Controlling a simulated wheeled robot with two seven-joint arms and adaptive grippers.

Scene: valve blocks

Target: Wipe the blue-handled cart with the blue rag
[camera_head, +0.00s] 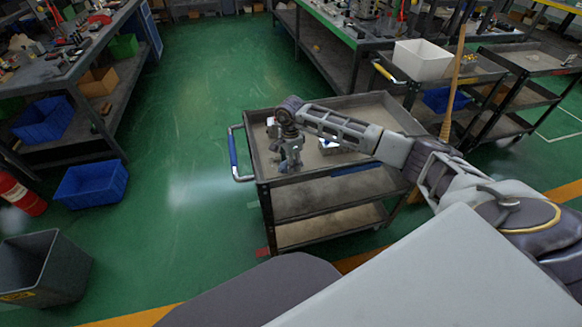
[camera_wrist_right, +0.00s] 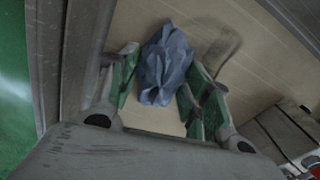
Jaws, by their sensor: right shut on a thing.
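The blue-handled cart (camera_head: 375,112) stands in the middle of the head view, with its blue handle (camera_head: 233,152) on the left end. My right gripper (camera_head: 289,163) points down over the left part of the cart's top tray. In the right wrist view, the crumpled blue rag (camera_wrist_right: 164,66) sits between the green-padded fingers, and the gripper is shut on it. The rag is close above the tray surface (camera_wrist_right: 140,20) or touching it; I cannot tell which. In the head view the rag is mostly hidden by the gripper. My left gripper is not in view.
A grey-white block (camera_head: 335,146) lies on the tray right of the gripper; a block (camera_wrist_right: 288,132) also shows in the right wrist view. The tray has a raised rim. Another cart with a white bin (camera_head: 422,60) and a wooden broom handle (camera_head: 455,85) stand behind right.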

